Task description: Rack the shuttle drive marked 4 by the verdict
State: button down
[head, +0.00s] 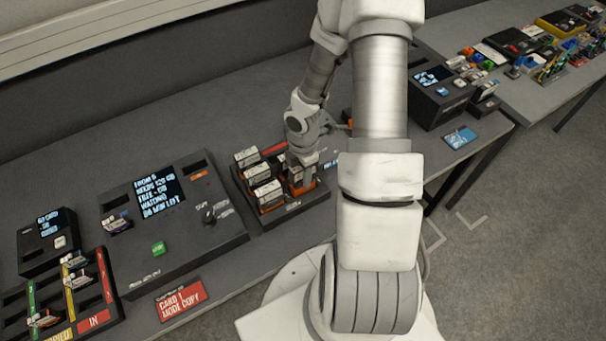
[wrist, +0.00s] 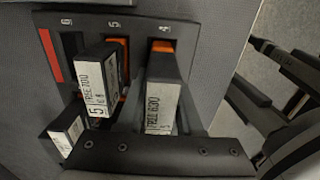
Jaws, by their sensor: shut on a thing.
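My gripper (head: 302,160) is shut on a dark drive with a white label (wrist: 162,95), seen in the wrist view at the slot numbered 4. An orange edge shows at the far end of that slot. Whether the drive is fully seated I cannot tell. The drive rack (head: 286,211) stands on the bench, and my gripper is over its right side. In the wrist view the rack (wrist: 92,20) shows slots numbered 6, 5 and 4. Another drive (wrist: 98,88) stands at slot 5; slot 6 (wrist: 70,43) looks dark and empty at its far end.
Left of the rack is a console with a lit text screen (head: 158,197) and a green button. A red card (head: 181,301) reads "CARD 1 MODE COPY". A card tray (head: 60,295) is at far left. A dark screen unit (head: 432,84) stands right, behind my arm.

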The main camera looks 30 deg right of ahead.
jog(key=shift+f+b, duration=0.85)
jog(key=shift+f, duration=0.3)
dwell(0.4)
jog(key=shift+c, duration=0.8)
grip_release()
notch_tip(320, 180, up, 8)
jog(key=p, duration=0.7)
jog(key=shift+f, duration=0.2)
dwell(0.4)
